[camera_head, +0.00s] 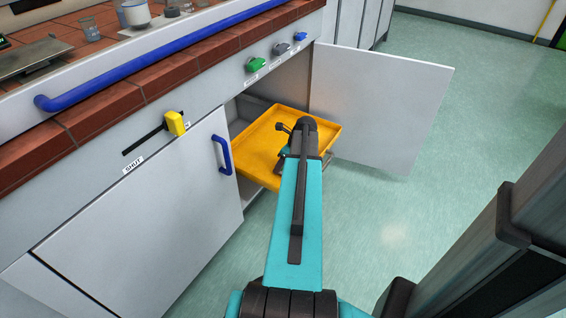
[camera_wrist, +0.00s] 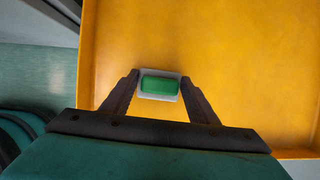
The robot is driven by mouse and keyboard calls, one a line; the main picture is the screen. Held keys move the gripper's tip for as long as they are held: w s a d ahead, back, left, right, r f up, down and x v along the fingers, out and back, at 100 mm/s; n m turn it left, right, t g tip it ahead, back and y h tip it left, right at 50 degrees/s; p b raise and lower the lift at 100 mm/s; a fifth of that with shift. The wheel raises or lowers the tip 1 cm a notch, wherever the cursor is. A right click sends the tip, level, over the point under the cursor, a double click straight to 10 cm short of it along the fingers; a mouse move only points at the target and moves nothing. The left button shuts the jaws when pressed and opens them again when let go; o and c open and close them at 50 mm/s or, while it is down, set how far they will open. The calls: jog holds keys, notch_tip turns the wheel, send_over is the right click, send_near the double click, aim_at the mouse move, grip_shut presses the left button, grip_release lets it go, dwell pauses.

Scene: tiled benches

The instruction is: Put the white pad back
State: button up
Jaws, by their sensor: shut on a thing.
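My gripper (camera_wrist: 160,86) is shut on a small white pad (camera_wrist: 160,99) with a green block on its upper face, seen between the two fingertips in the wrist view. The yellow tray (camera_wrist: 240,50) fills the view behind the pad. I cannot tell whether the pad touches the tray floor. In the head view the tray (camera_head: 262,130) sticks out of the open cupboard under the bench. My arm reaches over it, and my gripper (camera_head: 284,152) is mostly hidden behind my wrist. The pad is hidden in that view.
The right cupboard door (camera_head: 380,105) stands wide open beside the tray. The left door (camera_head: 140,225) with a blue handle is closed. A yellow slider (camera_head: 175,123) sits by a SHUT label. A blue rail (camera_head: 160,55) runs along the bench. Floor to the right is clear.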

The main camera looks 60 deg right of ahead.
jog(key=shift+f, duration=0.1)
jog(key=o, duration=1.2)
jog(key=shift+c, duration=0.2)
jog(key=shift+f+b, duration=0.2)
jog(key=shift+b, duration=0.5)
jog(key=p+v, duration=0.5)
jog(key=v, duration=0.9)
jog(key=shift+d, duration=0.1)
